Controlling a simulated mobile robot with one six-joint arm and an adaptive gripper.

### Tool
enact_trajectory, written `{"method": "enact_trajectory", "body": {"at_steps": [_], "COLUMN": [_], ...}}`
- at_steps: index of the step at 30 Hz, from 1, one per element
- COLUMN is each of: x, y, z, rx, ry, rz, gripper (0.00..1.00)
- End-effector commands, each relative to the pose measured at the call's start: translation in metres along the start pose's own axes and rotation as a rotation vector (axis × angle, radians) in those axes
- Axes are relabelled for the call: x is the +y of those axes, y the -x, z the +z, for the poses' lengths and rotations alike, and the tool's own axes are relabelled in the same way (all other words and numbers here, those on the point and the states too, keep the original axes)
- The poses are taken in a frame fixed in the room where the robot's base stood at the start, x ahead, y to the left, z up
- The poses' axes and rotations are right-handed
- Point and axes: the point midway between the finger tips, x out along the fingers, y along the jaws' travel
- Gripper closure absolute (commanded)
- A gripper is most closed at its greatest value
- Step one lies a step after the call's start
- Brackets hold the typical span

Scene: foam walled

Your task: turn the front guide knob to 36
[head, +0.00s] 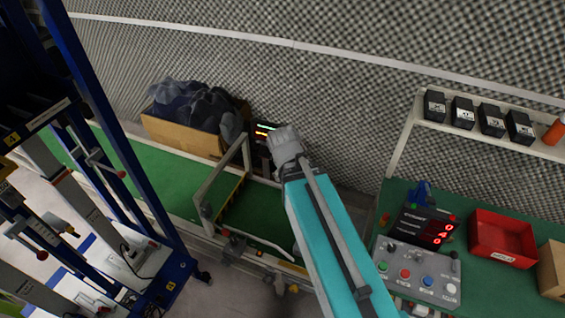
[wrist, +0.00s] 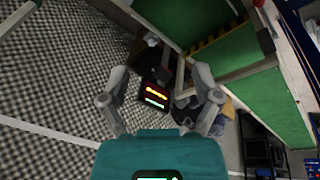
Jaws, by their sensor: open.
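My gripper (head: 285,143) is raised over the far side of the green conveyor (head: 180,195), close to the foam wall. In the wrist view my gripper (wrist: 159,76) has its two grey fingers spread, with nothing held between them. A small dark display (head: 264,131) with coloured lines stands just beyond it, and the display (wrist: 155,95) shows between the fingers in the wrist view. Small fittings (head: 233,243) sit along the conveyor's near edge; I cannot tell which one is the front guide knob, and no number on a knob is readable.
A frame (head: 222,190) stands across the conveyor. A cardboard box (head: 180,136) holds dark bags behind it. A blue rack fills the left. At right, a bench has a button panel (head: 420,275), red-digit display (head: 427,228) and red bin (head: 499,237).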

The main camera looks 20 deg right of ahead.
Motion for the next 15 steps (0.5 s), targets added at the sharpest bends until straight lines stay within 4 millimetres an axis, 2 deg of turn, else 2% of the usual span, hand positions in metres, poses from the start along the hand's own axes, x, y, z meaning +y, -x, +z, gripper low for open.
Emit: {"method": "enact_trajectory", "body": {"at_steps": [1,6,15], "x": [0.0,-0.008,-0.007], "y": [0.019,0.042,0.054], "z": [0.005,0.021,0.034], "rx": [-0.036,-0.137,-0.208], "ry": [-0.022,-0.081,-0.123], "rz": [-0.028,-0.104,-0.153], "gripper": [0.19,0.19,0.19]}}
